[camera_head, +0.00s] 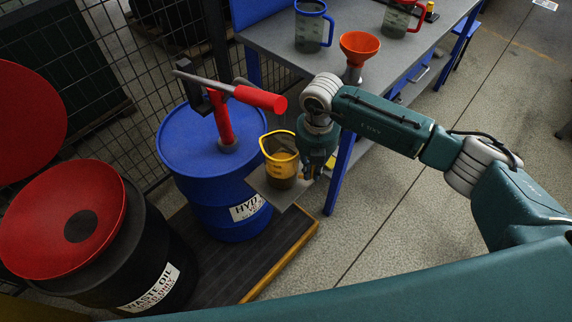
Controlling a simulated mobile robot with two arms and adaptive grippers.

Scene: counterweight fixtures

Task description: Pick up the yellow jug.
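The yellow jug (280,156) is upright and see-through, with dark amber liquid in its lower part. It stands on a small grey shelf (264,190) at the front of the blue drum, below the red hand pump. My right gripper (316,168) comes from the right and is at the jug's right side, where the handle would be. Its fingers are small and dark here, so I cannot tell whether they are open, shut or touching the jug. The handle is not clearly visible. My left gripper is not in view.
The blue drum (206,160) carries a red pump (222,120) whose lever reaches over the jug. A waste oil drum (157,255) with a red funnel (62,218) stands left. A workbench (270,42) behind holds an orange funnel (359,45), a blue-rimmed jug (310,28) and a red-handled jug (398,18).

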